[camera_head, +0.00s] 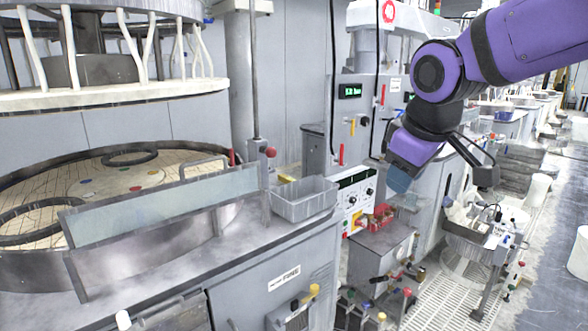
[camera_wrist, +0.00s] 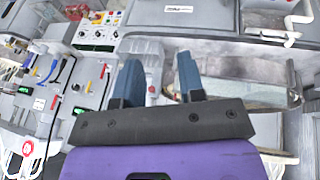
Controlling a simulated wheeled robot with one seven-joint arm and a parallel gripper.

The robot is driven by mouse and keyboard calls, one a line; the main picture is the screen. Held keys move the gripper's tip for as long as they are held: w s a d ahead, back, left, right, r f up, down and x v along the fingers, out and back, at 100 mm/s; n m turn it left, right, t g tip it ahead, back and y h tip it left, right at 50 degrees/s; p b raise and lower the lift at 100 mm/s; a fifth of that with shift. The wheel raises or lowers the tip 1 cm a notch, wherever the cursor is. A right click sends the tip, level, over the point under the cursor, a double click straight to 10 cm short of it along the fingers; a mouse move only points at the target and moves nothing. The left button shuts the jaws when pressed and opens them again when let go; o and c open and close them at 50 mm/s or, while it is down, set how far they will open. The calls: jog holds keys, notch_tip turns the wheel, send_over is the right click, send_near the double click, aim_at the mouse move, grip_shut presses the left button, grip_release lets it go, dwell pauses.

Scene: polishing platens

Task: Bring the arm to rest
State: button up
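My arm reaches in from the upper right of the head view, with its purple links bent downward. My gripper (camera_head: 398,182) hangs in the air in front of the machine's control column, right of the grey bin. In the wrist view my gripper (camera_wrist: 157,72) has its two blue fingers apart, with nothing held between them. A light grey shape, perhaps the bin, shows beyond the fingers. The fingertips are small and partly hidden by the wrist in the head view.
A grey bin (camera_head: 303,200) stands on the machine's ledge beside a clear splash guard (camera_head: 160,205). The round polishing platen (camera_head: 110,182) is at left. A control panel (camera_head: 355,195) and a grey cabinet (camera_head: 380,250) stand below my gripper. The aisle floor (camera_head: 545,260) at right is largely open.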

jog(key=s+d+f+m, duration=0.1)
jog(key=s+d+m, duration=0.7)
jog(key=s+d, duration=0.4)
jog(key=s, duration=0.4)
jog(key=shift+s+f+m, duration=0.3)
jog(key=shift+f, duration=0.05)
dwell(0.4)
